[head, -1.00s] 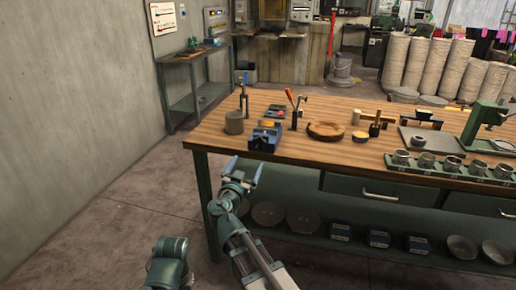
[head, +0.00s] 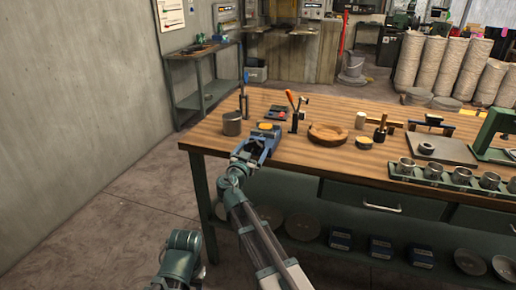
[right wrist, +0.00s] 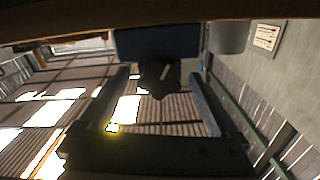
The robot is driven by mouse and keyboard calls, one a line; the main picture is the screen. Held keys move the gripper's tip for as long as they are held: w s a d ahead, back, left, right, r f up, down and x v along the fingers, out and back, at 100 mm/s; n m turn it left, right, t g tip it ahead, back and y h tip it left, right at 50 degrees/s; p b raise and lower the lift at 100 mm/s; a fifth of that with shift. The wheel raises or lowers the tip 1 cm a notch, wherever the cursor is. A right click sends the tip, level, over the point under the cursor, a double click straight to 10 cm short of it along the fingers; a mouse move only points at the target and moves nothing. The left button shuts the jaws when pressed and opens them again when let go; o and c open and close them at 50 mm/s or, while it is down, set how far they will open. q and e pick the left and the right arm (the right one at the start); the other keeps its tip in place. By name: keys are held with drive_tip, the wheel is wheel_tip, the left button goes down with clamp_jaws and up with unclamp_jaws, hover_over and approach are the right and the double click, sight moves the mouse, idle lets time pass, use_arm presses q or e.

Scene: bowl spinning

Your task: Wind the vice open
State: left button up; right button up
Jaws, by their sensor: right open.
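The blue vice (head: 265,135) sits at the table's front edge, near its left end, with a yellow piece (head: 265,127) on top. In the right wrist view the vice body (right wrist: 157,42) fills the top middle. Its dark star-shaped knob (right wrist: 160,80) sticks out toward the camera. My right gripper (head: 248,157) is in front of the vice. It is open, its fingers (right wrist: 161,77) on either side of the knob with visible gaps, so they do not appear to touch it. My left gripper is not in view.
A grey cylinder (head: 232,124) stands left of the vice. An orange-handled clamp (head: 293,110) and a round wooden disc (head: 328,133) are to its right. The wooden table (head: 310,157) has a lower shelf with plates and blue boxes. Cups stand in a green rack (head: 432,177).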

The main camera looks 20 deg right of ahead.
drive_tip(key=c, duration=1.4)
